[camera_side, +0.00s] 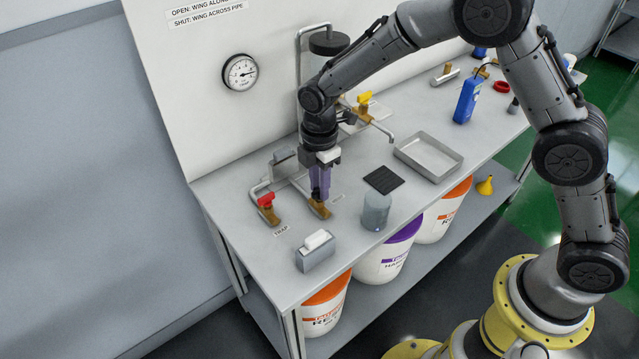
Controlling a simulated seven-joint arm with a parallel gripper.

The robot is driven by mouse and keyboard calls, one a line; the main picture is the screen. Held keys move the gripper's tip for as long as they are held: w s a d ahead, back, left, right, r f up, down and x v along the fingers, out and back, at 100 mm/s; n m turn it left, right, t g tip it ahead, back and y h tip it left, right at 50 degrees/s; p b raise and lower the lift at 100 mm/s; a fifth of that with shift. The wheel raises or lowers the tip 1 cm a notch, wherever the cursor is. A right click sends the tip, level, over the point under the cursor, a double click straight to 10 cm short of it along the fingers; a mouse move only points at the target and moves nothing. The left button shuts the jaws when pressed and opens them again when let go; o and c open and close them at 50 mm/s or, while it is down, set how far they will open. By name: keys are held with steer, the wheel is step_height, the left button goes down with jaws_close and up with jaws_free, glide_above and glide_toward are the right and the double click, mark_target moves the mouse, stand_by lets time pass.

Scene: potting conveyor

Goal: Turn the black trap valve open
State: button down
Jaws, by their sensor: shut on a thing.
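My gripper (320,194) points straight down at a brass valve body (320,210) on the near left of the bench. Its purple fingers are shut on the wing on top of this valve. The fingers cover the wing, so its black colour and its angle to the pipe cannot be made out. A red-winged brass valve (267,203) stands just to the left, apart from my gripper. The TRAP label (281,231) lies on the bench between and in front of the two valves.
A grey tissue box (316,252) and a clear jar (376,211) stand close in front. A black pad (383,180), a metal tray (428,154) and a yellow-winged valve (364,98) are to the right. A gauge (240,72) hangs on the back panel. Lidded buckets (384,263) stand below.

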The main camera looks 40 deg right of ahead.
steer(key=m, duration=0.4)
steer(key=shift+m, duration=0.4)
steer(key=m, duration=0.4)
steer(key=shift+r+m, duration=0.1)
steer(key=shift+m, duration=0.2)
steer(key=m, duration=0.4)
steer(key=shift+m, duration=2)
steer(key=c, duration=0.9)
jaws_free()
